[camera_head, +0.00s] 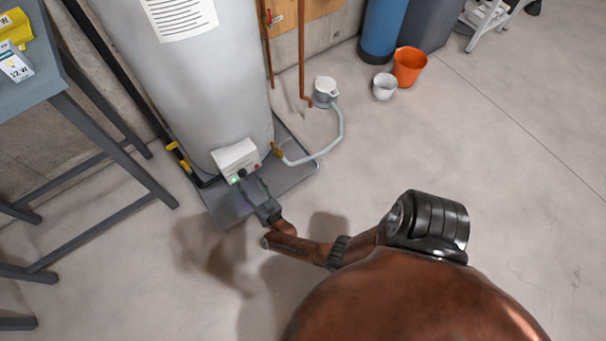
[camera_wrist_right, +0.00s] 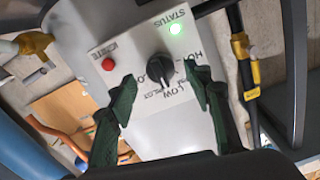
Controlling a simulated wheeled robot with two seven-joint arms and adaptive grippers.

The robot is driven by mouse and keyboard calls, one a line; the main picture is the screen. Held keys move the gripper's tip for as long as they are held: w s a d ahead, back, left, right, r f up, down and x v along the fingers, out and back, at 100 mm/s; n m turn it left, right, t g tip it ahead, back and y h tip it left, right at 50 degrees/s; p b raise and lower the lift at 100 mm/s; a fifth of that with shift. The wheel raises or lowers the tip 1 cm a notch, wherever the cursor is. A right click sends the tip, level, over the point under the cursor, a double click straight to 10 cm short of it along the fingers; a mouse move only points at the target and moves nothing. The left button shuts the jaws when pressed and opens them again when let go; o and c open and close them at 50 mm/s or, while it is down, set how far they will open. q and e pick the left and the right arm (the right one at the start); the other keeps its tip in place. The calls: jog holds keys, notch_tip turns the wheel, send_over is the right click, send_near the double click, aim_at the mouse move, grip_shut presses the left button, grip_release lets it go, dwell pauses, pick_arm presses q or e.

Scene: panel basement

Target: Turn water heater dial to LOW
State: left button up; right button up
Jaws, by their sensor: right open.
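The water heater is a tall grey tank (camera_head: 195,90) with a white control box (camera_head: 236,158) low on its front. In the right wrist view the box face (camera_wrist_right: 150,125) carries a black dial (camera_wrist_right: 160,68), with LOW printed below it and a partly hidden label starting HO to its right. Which mark the dial points at is not clear. My right gripper (camera_head: 247,183) is at the front of the box. Its green fingers (camera_wrist_right: 157,76) are open on either side of the dial, apparently not touching it. My left gripper is not in view.
A red button (camera_wrist_right: 108,64) and lit green status light (camera_wrist_right: 175,29) are on the box. A hose (camera_head: 335,135) runs right of the tank to a small pump (camera_head: 325,91). A grey table (camera_head: 40,75) stands left.

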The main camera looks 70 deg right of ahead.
pick_arm(q)
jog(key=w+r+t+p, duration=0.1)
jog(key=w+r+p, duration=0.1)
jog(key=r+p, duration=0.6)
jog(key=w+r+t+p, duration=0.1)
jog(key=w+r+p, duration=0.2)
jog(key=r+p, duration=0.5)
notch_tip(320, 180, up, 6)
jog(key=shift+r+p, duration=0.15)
jog(key=shift+p, duration=0.25)
pick_arm(e)
jog(key=s+a+f+n+g+y, duration=0.1)
jog(key=s+a+n+g+y, duration=0.1)
jog(key=s, duration=1.1)
jog(key=s+a+f+n+g+y, duration=0.2)
jog(key=s+a+n+y, duration=0.2)
jog(key=s, duration=0.9)
jog(key=a+y, duration=0.2)
jog(key=shift+a+f+n+g+y, duration=0.2)
jog(key=shift+a+n+g+y, duration=0.1)
jog(key=shift+a+n+g, duration=0.1)
jog(key=shift+s, duration=0.1)
